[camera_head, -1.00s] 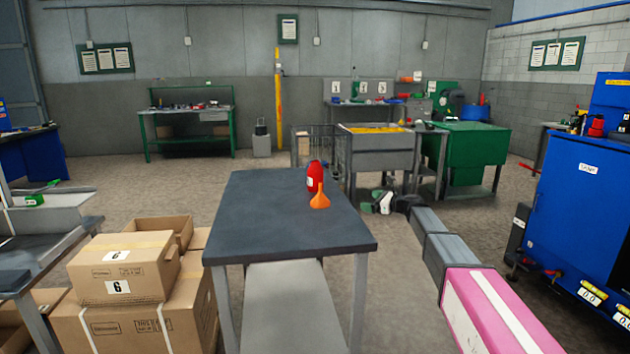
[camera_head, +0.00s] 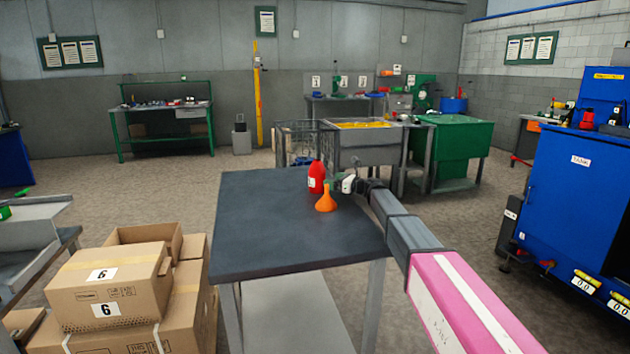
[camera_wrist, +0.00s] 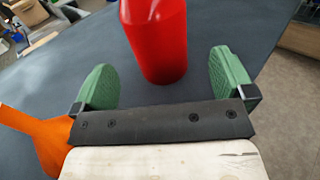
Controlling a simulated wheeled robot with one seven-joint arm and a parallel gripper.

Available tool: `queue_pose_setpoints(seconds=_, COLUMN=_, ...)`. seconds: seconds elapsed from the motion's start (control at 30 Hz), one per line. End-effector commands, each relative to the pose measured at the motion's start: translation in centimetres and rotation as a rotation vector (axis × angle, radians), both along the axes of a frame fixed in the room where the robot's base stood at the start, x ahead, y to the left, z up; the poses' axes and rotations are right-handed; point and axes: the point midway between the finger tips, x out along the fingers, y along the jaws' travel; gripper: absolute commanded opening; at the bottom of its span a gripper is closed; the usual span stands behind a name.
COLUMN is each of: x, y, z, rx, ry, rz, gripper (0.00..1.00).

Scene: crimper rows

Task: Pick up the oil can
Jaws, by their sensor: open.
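The oil can is a red bottle-like can (camera_head: 316,176) with a white label, upright on the dark table (camera_head: 285,238) near its far right edge. In the wrist view the red can (camera_wrist: 157,45) stands just ahead of my gripper (camera_wrist: 165,85), between the lines of its two green fingers. The fingers are apart with nothing held. In the head view my gripper (camera_head: 346,184) is at the table's right edge, close to the can's right side. The can's top is cut off in the wrist view.
An orange funnel (camera_head: 326,200) stands on the table in front of the can; in the wrist view the funnel (camera_wrist: 38,135) lies close beside my left finger. Stacked cardboard boxes (camera_head: 115,290) stand left of the table. The near tabletop is clear.

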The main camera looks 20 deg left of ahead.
Motion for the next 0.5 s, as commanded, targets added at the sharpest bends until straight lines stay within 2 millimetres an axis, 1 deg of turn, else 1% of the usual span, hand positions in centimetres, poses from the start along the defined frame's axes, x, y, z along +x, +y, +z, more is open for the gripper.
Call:
queue_pose_setpoints(seconds=0.03, x=0.4, y=0.9, z=0.0, rx=0.0, ry=0.0, rz=0.001, gripper=1.0)
queue_pose_setpoints(seconds=0.13, x=0.8, y=2.3, z=0.0, rx=0.0, ry=0.0, rz=0.0, gripper=1.0)
queue_pose_setpoints(seconds=0.2, x=0.8, y=2.9, z=0.0, rx=0.0, ry=0.0, rz=0.0, gripper=1.0)
queue_pose_setpoints(seconds=0.37, x=0.9, y=3.7, z=0.0, rx=0.0, ry=0.0, rz=0.0, gripper=1.0)
queue_pose_setpoints(seconds=0.5, x=1.1, y=5.4, z=-0.1, rx=0.0, ry=0.0, rz=0.001, gripper=1.0)
